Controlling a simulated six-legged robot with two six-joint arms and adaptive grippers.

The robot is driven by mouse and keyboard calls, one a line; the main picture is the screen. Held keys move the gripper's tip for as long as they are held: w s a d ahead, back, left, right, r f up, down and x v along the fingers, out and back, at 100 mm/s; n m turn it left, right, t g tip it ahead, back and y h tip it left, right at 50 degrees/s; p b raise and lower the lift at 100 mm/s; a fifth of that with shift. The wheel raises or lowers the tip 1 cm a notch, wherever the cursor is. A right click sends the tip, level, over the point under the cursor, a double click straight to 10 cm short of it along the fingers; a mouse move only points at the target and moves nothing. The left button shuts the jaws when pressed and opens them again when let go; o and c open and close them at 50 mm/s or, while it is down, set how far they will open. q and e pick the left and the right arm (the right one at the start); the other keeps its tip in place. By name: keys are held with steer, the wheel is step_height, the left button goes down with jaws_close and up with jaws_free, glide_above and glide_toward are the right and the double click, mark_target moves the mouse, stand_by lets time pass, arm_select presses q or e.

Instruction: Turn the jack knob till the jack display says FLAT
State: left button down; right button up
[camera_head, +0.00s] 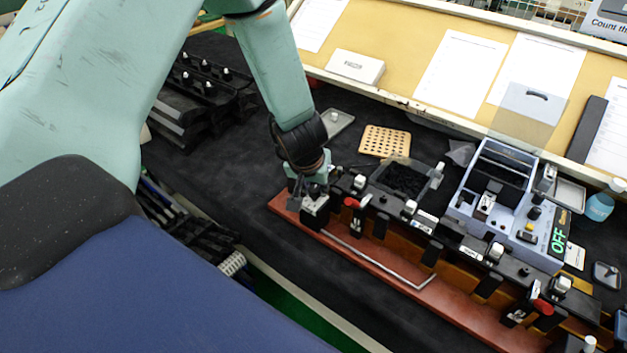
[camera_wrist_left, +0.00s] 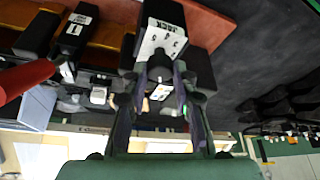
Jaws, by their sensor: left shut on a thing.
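The jack is a black block with a pale top plate (camera_head: 316,206) at the left end of the long red-brown base. In the left wrist view its plate (camera_wrist_left: 160,38) reads JACK upside down. My left gripper (camera_head: 308,186) is at the jack from above, its fingers (camera_wrist_left: 160,70) closed at the plate's edge. It is shut on the jack knob, which is mostly hidden between the fingers. I cannot read any jack display text. My right gripper is in neither view.
A red-topped clamp (camera_head: 352,202) stands just right of the jack. A bent metal rod (camera_head: 380,262) lies along the base (camera_head: 455,318). A blue-grey device (camera_head: 490,200) with a green OFF display (camera_head: 559,240) stands at right. A perforated wooden block (camera_head: 385,141) lies behind.

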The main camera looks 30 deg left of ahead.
arm_select(q)
steer(key=shift+s+d+r+n+y+p, duration=0.1)
steer(key=shift+n+y+p, duration=0.2)
steer(key=shift+n+p, duration=0.5)
steer(key=n+g, duration=0.1)
steer(key=n, duration=0.1)
steer(key=shift+n+y, duration=0.4)
steer(key=n, duration=0.2)
steer(key=n+g+y, duration=0.1)
steer(key=n, duration=0.3)
steer(key=shift+w+d+g, duration=0.1)
steer(key=shift+w+g, duration=0.15)
steer(key=shift+g, duration=0.15)
steer(key=n+g, duration=0.1)
steer(key=n, duration=0.2)
steer(key=shift+w+n+y, duration=0.1)
steer(key=shift+n+y, duration=0.2)
steer(key=shift+n, duration=0.1)
steer(key=n+g, duration=0.1)
steer(key=n, duration=0.2)
steer(key=shift+w+n+g, duration=0.1)
steer(key=shift+n+g, duration=0.3)
steer(key=shift+w+n+g+h+b, duration=0.1)
steer(key=shift+n+g+h+b, duration=0.25)
steer(key=shift+n, duration=0.75)
steer(key=shift+n+g+h+b, duration=0.15)
steer(key=shift+n+g, duration=0.3)
steer(key=shift+n, duration=0.65)
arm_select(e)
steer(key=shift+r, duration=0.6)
